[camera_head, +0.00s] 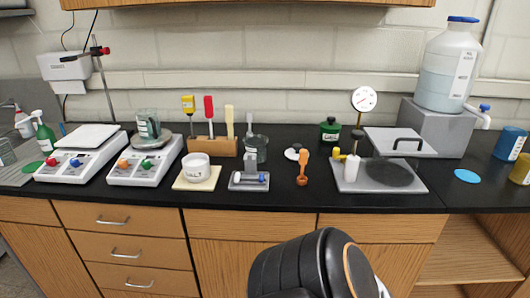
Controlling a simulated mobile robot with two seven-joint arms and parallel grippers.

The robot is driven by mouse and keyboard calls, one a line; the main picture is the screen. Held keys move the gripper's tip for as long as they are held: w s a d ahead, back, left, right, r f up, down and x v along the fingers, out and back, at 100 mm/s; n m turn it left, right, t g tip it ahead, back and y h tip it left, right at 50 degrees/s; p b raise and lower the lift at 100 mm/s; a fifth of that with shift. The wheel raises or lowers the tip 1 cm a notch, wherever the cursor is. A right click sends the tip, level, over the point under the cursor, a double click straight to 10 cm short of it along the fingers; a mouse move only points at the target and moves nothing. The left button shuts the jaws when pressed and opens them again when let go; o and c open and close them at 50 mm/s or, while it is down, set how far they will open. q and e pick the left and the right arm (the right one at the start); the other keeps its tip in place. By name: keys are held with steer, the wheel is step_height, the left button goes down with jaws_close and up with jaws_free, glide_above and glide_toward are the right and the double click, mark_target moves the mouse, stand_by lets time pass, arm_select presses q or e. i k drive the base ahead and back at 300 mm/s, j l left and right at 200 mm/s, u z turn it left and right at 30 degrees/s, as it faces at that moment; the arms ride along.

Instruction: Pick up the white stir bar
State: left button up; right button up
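A small grey tray (234,186) stands near the front of the black counter, left of centre. A small blue bar (262,179) lies at its right side. A small whitish piece (237,177) at its left side may be the white stir bar, but it is too small to be sure. Neither of my grippers is in view. Only a black, rounded link of one of my arms shows at the bottom centre, in front of the cabinets and apart from the tray.
Left of the tray are a white bowl (197,167) on a pale pad and two hotplates (146,171) (80,166). A glass beaker (257,147) stands behind it. Counter between scoop and tray is clear.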

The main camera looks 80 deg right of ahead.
mark_target(236, 180)
steer(key=z, duration=2.25)
steer(key=i+l, duration=0.4)
steer(key=l, duration=0.25)
steer(key=i+l, duration=0.2)
steer(key=l+u, duration=0.15)
steer(key=u, duration=0.2)
steer(key=i+l+u, duration=0.1)
steer(key=u, duration=0.25)
steer(key=l+u, duration=0.35)
steer(key=j, duration=0.1)
